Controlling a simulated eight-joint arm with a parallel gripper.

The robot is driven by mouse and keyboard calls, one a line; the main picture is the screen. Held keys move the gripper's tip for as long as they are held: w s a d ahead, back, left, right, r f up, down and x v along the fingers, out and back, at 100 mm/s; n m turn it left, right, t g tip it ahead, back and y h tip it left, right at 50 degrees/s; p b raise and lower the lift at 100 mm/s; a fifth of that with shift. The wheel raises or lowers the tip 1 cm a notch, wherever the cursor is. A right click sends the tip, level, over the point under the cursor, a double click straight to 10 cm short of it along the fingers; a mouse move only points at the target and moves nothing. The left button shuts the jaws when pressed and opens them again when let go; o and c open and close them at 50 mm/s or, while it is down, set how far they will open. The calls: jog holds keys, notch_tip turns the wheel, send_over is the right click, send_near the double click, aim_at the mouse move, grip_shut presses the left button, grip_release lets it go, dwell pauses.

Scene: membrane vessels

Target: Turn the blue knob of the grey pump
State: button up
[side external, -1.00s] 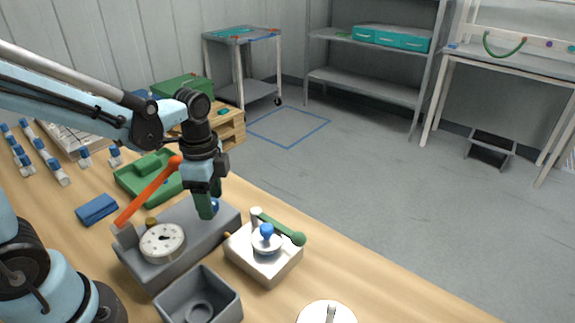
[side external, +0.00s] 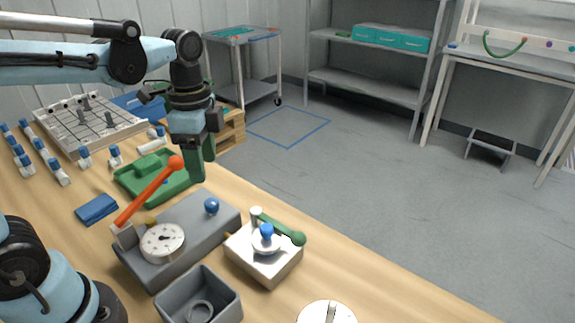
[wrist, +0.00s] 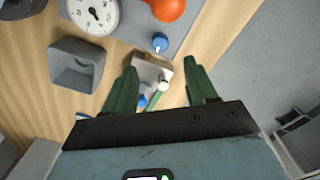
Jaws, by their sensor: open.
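The grey pump (side external: 186,240) sits on the wooden table, with a white round gauge and an orange lever ending in an orange ball. Its blue knob (side external: 211,206) stands at its far right end, uncovered. In the wrist view the blue knob (wrist: 159,42) shows beyond the fingertips, beside the orange ball. My gripper (side external: 203,168) has green fingers pointing down, open, above and slightly behind the knob, apart from it. In the wrist view my gripper (wrist: 161,73) has nothing between its fingers that it touches.
A white block (side external: 263,262) with another blue knob and a green lever stands right of the pump. A grey open box (side external: 199,297) is in front. A green tray (side external: 155,185), a blue block (side external: 97,209) and several blue-capped vials lie left. Floor lies beyond the table edge.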

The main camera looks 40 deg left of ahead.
jog(key=shift+r, duration=1.45)
jog(key=f+n+t, duration=0.1)
jog(key=n+t, duration=0.1)
jog(key=n, duration=0.1)
jog(key=s+f+n+t, duration=0.1)
jog(key=f+n+t, duration=0.1)
jog(key=n, duration=0.2)
jog(key=f+n+t, duration=0.2)
jog(key=n+t, duration=0.1)
jog(key=n, duration=0.1)
jog(key=shift+s+d, duration=0.25)
jog(key=shift+d, duration=0.1)
dwell(1.8)
